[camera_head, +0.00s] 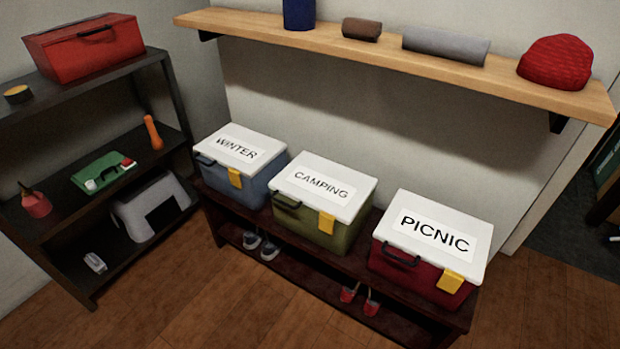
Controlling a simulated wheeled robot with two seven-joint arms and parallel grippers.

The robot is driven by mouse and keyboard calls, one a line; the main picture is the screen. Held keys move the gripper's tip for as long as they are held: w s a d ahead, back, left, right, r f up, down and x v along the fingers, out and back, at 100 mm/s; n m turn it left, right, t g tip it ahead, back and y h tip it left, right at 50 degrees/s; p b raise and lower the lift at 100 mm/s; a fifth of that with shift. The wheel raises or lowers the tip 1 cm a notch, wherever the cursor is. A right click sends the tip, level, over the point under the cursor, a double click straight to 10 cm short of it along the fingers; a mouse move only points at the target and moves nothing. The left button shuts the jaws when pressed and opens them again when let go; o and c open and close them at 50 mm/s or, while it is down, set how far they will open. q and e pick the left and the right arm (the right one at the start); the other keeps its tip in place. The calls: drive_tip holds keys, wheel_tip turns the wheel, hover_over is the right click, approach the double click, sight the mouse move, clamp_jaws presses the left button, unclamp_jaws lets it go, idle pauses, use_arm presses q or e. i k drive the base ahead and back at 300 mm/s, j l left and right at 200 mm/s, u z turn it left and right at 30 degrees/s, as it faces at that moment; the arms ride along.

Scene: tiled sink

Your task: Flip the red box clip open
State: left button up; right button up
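The red box (420,277) has a white lid (445,212) labelled PICNIC and stands at the right end of a dark bench. Its yellow clip (450,281) lies at the right part of the front, from the lid's edge down over the red wall. The lid sits flat on the box. A dark handle (402,255) is on the front, left of the clip. Neither of my grippers is in view.
A green CAMPING box (312,226) and a blue WINTER box (252,190) stand left of it, each with a yellow clip. A wooden wall shelf (400,66) runs above. Shoes sit on the bench's lower level. A dark rack (60,215) stands left. The floor in front is clear.

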sight(451, 280)
drive_tip(key=z, duration=1.15)
drive_tip(key=i+j+z, duration=0.3)
drive_tip(key=j+z, duration=0.15)
drive_tip(key=j, duration=0.15)
